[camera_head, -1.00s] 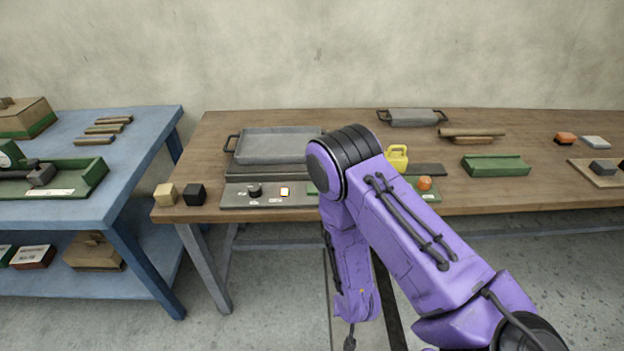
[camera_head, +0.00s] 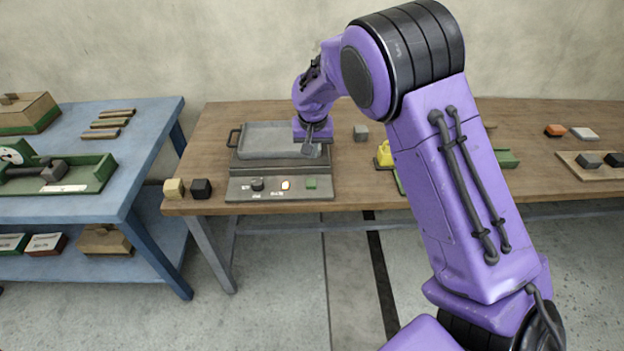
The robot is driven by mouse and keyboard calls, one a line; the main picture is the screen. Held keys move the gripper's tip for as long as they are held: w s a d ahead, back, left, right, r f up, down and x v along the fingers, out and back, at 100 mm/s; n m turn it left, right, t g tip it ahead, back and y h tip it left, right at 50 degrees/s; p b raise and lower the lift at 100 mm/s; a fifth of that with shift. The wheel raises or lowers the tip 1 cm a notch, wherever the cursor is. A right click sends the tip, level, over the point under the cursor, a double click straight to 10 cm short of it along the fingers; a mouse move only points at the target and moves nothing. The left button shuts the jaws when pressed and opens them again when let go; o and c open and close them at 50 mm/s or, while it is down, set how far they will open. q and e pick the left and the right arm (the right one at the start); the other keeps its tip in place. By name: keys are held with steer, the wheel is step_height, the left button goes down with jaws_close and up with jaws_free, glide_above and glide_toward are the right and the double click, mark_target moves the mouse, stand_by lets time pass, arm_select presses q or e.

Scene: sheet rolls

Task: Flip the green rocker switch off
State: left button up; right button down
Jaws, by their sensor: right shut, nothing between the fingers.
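A grey control panel (camera_head: 238,190) lies along the front edge of the wooden table, with a black knob (camera_head: 257,184), a small glowing light or lit switch (camera_head: 285,185) and a green switch (camera_head: 311,183) at its right end. Which way the green switch is tilted is too small to tell. My right gripper (camera_head: 309,148) is shut and empty, pointing down. In the picture it appears just above and behind the green switch, in front of the grey tray's right part, with a gap between it and the switch. My left gripper is out of view.
A grey tray (camera_head: 262,150) with handles stands behind the panel. Beige (camera_head: 174,189) and black (camera_head: 201,188) cubes sit to its left. A yellow object (camera_head: 384,155) is partly behind my right arm. A blue table (camera_head: 110,185) stands at the left.

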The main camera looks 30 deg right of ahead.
mark_target(312, 185)
steer(key=p+x, duration=0.1)
steer(key=x, duration=0.7)
steer(key=s+p+x, duration=0.1)
steer(key=x, duration=0.3)
steer(key=shift+a+f+p, duration=0.3)
steer(key=shift+f, duration=0.4)
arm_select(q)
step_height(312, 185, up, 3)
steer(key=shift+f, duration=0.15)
